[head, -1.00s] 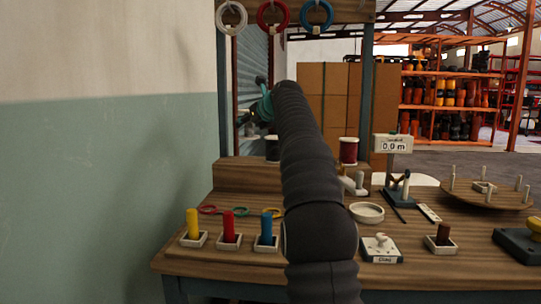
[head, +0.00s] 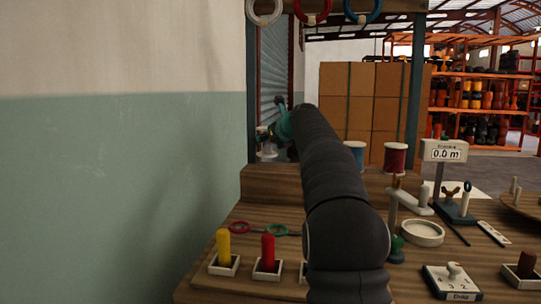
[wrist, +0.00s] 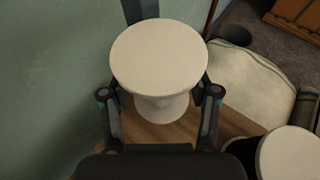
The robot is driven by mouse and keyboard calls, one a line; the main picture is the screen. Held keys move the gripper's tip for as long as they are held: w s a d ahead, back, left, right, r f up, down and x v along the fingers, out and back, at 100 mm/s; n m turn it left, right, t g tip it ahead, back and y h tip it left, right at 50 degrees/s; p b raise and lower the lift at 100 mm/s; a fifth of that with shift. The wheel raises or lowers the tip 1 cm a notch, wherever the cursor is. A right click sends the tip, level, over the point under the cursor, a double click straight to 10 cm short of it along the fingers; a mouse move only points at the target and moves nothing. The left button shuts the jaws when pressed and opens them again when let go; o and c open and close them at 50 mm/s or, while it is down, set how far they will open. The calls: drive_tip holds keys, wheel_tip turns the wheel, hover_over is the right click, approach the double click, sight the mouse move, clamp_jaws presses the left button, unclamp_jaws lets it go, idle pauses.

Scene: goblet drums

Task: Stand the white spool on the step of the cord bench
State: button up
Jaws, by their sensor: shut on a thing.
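The white spool (wrist: 158,55) is upright between the fingers of my gripper (wrist: 160,95) in the wrist view, its wide top flange facing the camera. My gripper is shut on it around its narrower middle. In the head view, my gripper (head: 278,132) is at the left end of the raised wooden step (head: 270,183), partly hidden behind my arm. The white spool (head: 267,151) shows in part there, over the step's left end. Wood shows beneath the spool in the wrist view; I cannot tell whether its base touches the step.
A blue spool (head: 355,153) and a red spool (head: 395,158) stand on the step to the right. A pale flange (wrist: 290,155) is close at lower right in the wrist view. The green wall (head: 120,190) is close on the left. Yellow (head: 222,247) and red (head: 267,250) pegs stand in front.

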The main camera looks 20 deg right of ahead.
sight(272, 150)
drive_tip(key=shift+f+b, duration=0.7)
drive_tip(key=shift+f, duration=1.15)
drive_tip(key=shift+f, duration=0.1)
drive_tip(key=o, duration=1.3)
drive_tip(key=shift+s+d, duration=0.1)
drive_tip(key=shift+s, duration=0.1)
drive_tip(key=v, duration=1.1)
drive_tip(key=shift+s+r+b, duration=0.25)
drive_tip(key=shift+s+b, duration=0.05)
drive_tip(key=shift+s, duration=0.05)
